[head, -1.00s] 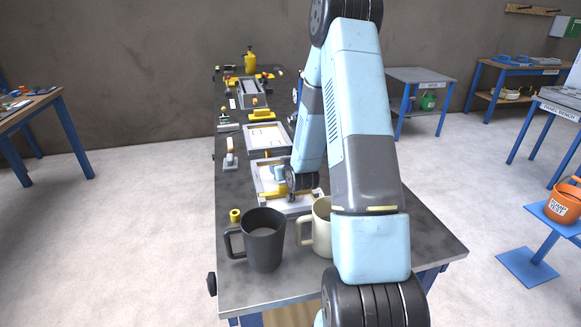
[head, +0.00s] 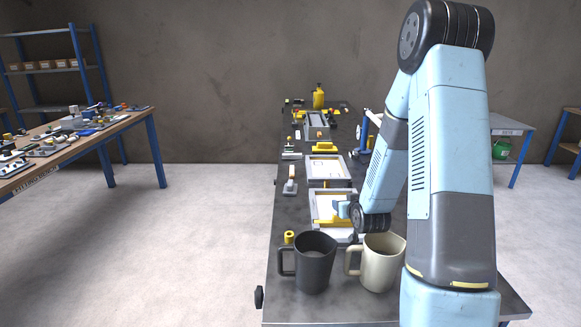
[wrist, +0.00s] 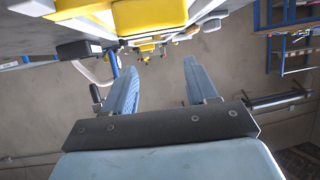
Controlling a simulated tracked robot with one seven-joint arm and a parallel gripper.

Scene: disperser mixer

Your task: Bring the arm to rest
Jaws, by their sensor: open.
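My arm, light blue and dark grey, rises at the right of the head view and bends down over the dark workbench (head: 292,220). In the head view my gripper (head: 342,208) is small and partly hidden by my wrist, just above or beside the nearest grey-framed tray (head: 320,197). The wrist view shows my gripper (wrist: 158,90) with its two blue fingers spread wide and nothing between them. A yellow block (wrist: 148,16) is close by at the top of that view. I cannot tell whether a finger touches anything.
A dark grey mug (head: 314,265) and a cream mug (head: 379,266) stand near the bench's front, close to my arm. More trays, tools and a yellow bottle (head: 318,97) line the bench behind. A wooden-topped table (head: 120,122) stands at the left. The floor between is clear.

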